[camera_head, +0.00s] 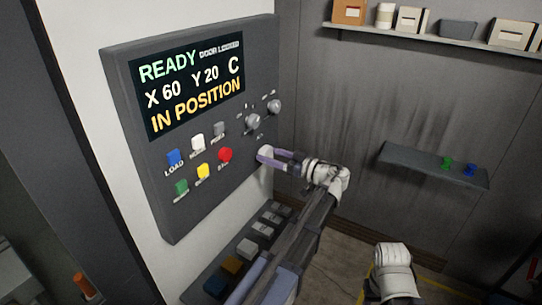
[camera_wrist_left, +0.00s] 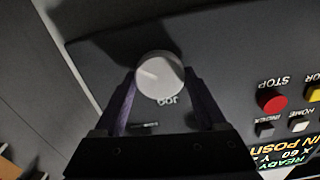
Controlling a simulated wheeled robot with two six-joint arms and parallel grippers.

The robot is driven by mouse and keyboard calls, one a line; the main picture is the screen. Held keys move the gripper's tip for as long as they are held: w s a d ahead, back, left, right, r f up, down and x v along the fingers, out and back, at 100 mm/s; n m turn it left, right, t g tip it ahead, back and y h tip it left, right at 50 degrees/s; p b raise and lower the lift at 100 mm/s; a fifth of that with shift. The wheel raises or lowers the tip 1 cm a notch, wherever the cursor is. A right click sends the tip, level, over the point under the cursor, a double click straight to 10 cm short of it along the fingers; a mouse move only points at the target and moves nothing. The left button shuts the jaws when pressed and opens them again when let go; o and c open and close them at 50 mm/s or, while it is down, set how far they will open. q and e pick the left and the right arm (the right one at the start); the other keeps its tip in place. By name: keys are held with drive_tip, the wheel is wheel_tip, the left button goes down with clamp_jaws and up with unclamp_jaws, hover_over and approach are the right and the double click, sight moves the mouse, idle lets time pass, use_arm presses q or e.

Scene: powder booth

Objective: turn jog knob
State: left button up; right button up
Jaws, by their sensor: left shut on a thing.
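The jog knob (camera_wrist_left: 160,77) is a round pale knob on the dark control panel (camera_head: 185,215), with "JOG" lettering beside it in the left wrist view. A faint mark line shows on its face. My left gripper (camera_head: 268,154) reaches the panel's lower right, its two purple fingers around the knob. In the left wrist view the fingers (camera_wrist_left: 158,92) sit on both sides of the knob, shut on it. The panel screen (camera_head: 192,85) reads READY, DOOR LOCKED, X 60, Y 20, C, IN POSITION. My right gripper's fingers are not seen.
Coloured buttons, including a red stop button (camera_head: 225,155), lie left of the knob. Two grey knobs sit above it, one at the panel's right edge (camera_head: 275,107). A small shelf (camera_head: 430,168) and a high shelf (camera_head: 440,42) are on the right wall. A bin row (camera_head: 215,285) stands below.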

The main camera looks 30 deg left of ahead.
use_arm(q)
drive_tip(key=c, duration=0.5)
drive_tip(key=shift+o, duration=0.2)
drive_tip(key=shift+m, duration=0.4)
drive_tip(key=m, duration=0.4)
drive_tip(key=shift+w, duration=0.1)
drive_tip(key=m, duration=0.5)
drive_tip(key=shift+f, duration=0.1)
drive_tip(key=m, duration=0.6)
drive_tip(key=shift+f+m, duration=0.1)
drive_tip(key=shift+m, duration=0.3)
drive_tip(key=m, duration=0.4)
drive_tip(key=shift+m, duration=0.4)
drive_tip(key=shift+m, duration=0.3)
